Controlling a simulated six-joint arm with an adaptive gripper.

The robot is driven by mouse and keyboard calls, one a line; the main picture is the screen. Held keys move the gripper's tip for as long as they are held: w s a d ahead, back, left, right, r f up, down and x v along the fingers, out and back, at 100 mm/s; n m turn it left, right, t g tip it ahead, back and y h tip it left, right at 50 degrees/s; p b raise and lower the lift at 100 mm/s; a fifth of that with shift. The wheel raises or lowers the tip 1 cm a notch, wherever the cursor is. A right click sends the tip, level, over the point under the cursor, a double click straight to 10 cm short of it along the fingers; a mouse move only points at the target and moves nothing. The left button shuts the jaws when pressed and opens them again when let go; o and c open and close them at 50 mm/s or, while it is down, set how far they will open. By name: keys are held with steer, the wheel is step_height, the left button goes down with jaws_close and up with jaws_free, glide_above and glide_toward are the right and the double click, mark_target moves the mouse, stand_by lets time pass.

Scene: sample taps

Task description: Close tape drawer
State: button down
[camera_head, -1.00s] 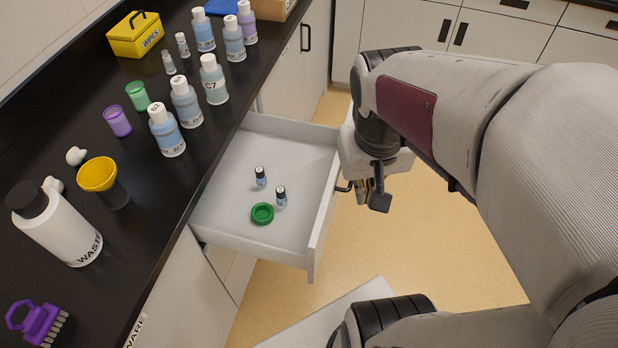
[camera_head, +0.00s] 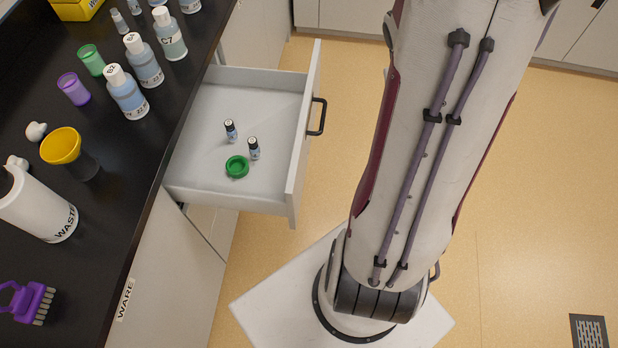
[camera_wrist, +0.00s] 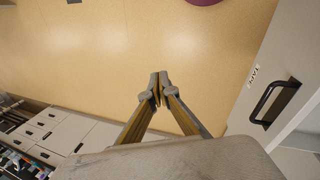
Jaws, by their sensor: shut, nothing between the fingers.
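The open white drawer (camera_head: 185,192) sticks out from under the black counter in the head view. It holds two small dark-capped vials (camera_head: 230,131) and a green ring-shaped roll (camera_head: 237,166). Its dark handle (camera_head: 317,117) is on the front panel, facing right. In the wrist view, a pale front labelled "TAPE" (camera_wrist: 254,76) with a dark handle (camera_wrist: 275,101) shows at the right. My gripper (camera_wrist: 159,88) is shut and empty, with its fingertips over open floor, left of that handle and apart from it. It is out of the head view.
The black counter (camera_head: 100,215) carries several bottles, cups, a waste bottle (camera_head: 40,208) and a purple rack-like item (camera_head: 33,302). Tan floor (camera_head: 345,75) is clear right of the drawer. In the wrist view, other cabinets (camera_wrist: 65,135) stand at lower left.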

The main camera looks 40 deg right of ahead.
steer(key=s+d+f, duration=0.3)
steer(key=d+f, duration=0.6)
step_height(320, 180, down, 21)
steer(key=s+d+t+y, duration=0.1)
steer(key=s+t+y, duration=0.1)
steer(key=t, duration=0.3)
steer(key=w+a+f+m+t+y, duration=0.1)
steer(key=w+a+t+y, duration=0.15)
steer(key=a, duration=0.45)
steer(key=w+a+f+m+t+y, duration=0.1)
steer(key=w+a+t+y, duration=0.1)
steer(key=a+t+y, duration=0.35)
steer(key=a+r+y, duration=0.2)
steer(key=a+r, duration=0.2)
steer(key=r, duration=0.2)
steer(key=s+a+r+t+y, duration=0.1)
steer(key=a+r+y, duration=0.2)
steer(key=r, duration=0.4)
steer(key=shift+a+r+m, duration=0.2)
steer(key=shift+a+m, duration=0.1)
steer(key=shift+a, duration=0.5)
steer(key=shift+w+a, duration=0.1)
steer(key=shift+w, duration=0.05)
